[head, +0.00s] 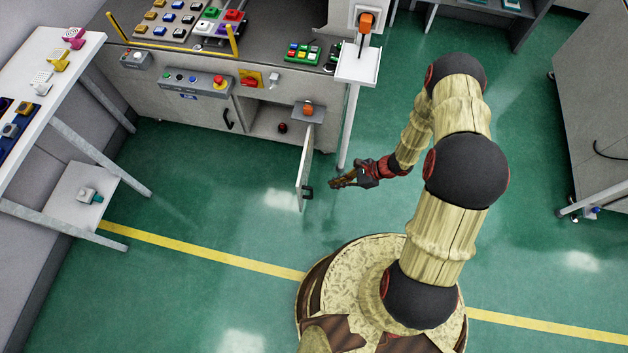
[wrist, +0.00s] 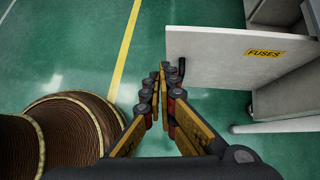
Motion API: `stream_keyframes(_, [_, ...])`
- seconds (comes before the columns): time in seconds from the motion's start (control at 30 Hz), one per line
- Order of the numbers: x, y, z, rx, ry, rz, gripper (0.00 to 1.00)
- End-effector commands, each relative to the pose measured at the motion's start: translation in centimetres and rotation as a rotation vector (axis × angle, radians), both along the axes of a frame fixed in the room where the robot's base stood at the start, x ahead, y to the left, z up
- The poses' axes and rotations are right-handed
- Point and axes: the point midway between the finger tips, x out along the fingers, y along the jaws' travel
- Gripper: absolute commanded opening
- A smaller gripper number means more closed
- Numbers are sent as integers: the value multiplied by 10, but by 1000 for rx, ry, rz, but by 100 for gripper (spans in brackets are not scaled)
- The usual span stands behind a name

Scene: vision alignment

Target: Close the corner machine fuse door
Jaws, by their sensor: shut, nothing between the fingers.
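The fuse door (head: 304,169) is a light grey panel on the corner machine (head: 190,105), swung wide open and sticking out from the cabinet front. In the wrist view the door (wrist: 215,57) shows a yellow FUSES label (wrist: 264,53) and a dark handle (wrist: 181,68) near its free edge. The open compartment (head: 268,120) holds a small dark red item. My gripper (head: 333,184) is just right of the door's free end in the head view. In the wrist view my gripper (wrist: 162,72) is shut and empty, its tips close to the handle; contact cannot be told.
A white stand (head: 357,64) with an orange-handled device is right of the compartment, its leg near my arm. A white table (head: 45,80) stands at the left. Green floor with a yellow line (head: 200,249) is clear in front of the machine.

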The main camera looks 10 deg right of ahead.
Motion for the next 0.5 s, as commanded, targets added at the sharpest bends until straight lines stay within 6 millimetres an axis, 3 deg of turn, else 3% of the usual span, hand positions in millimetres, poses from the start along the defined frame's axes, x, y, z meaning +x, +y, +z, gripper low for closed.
stream_keyframes(0.1, [27, -10, -1, -17, -21, -75, 0])
stream_keyframes(0.27, [34, -8, -7, -24, -17, -107, 0])
stream_keyframes(0.5, [40, 17, -35, -24, -17, -102, 0])
